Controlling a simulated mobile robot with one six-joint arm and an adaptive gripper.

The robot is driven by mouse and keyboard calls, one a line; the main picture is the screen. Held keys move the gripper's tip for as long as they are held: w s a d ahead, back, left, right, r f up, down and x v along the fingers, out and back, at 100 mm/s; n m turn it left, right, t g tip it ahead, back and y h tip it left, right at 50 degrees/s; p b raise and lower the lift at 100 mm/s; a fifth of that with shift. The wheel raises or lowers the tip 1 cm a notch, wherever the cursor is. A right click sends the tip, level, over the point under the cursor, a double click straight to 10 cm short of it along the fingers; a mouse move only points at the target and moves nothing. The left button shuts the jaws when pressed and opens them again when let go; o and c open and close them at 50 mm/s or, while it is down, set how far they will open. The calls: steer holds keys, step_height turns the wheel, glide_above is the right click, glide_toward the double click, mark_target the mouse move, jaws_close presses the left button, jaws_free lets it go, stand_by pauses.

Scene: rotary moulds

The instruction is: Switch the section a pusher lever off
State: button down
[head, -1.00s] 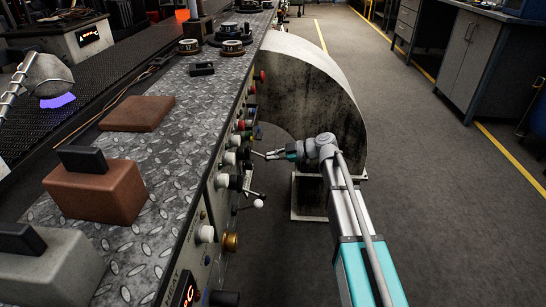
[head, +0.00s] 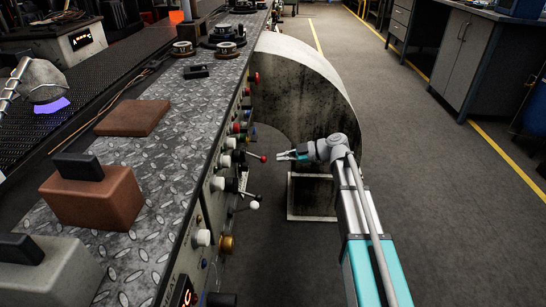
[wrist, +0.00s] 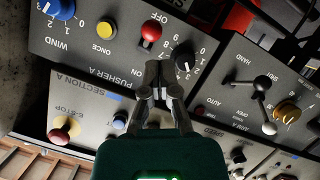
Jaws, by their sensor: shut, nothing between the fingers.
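The pusher A lever has a red ball knob (wrist: 151,33) on a short stem, on the dark panel in the wrist view. Its knob lies beside the upside-down OFF lettering. In the head view the same red knob (head: 263,158) sticks out from the side of the console. My gripper (wrist: 160,66) is shut and empty, its tips near the lever but apart from it in the picture. In the head view my gripper (head: 281,156) is just right of the red knob, with a small gap between them.
A black rotary knob (wrist: 184,56) is close beside my fingertips. A yellow button (wrist: 106,28), a blue WIND knob (wrist: 60,8), a three-armed handle (wrist: 262,88) and a red E-stop (wrist: 60,134) surround it. Open floor (head: 420,190) is on the right.

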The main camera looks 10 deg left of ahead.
steer(key=shift+f+v, duration=0.2)
steer(key=shift+v, duration=1)
steer(key=shift+f+v, duration=0.2)
steer(key=shift+v, duration=1)
steer(key=shift+d, duration=0.15)
steer(key=s+d+f+m+h+p, duration=0.3)
steer(key=s+d+m+h, duration=0.4)
steer(key=s+d+m, duration=0.4)
steer(key=s+d+f+m+h+p, duration=0.35)
steer(key=s+d+m+h, duration=0.35)
steer(key=s+d+m, duration=0.35)
step_height(320, 180, up, 38)
steer(key=a+m+p, duration=0.1)
steer(key=m+p, duration=0.1)
steer(key=p, duration=3.6)
steer(key=shift+a+r, duration=0.15)
steer(key=shift+r, duration=0.05)
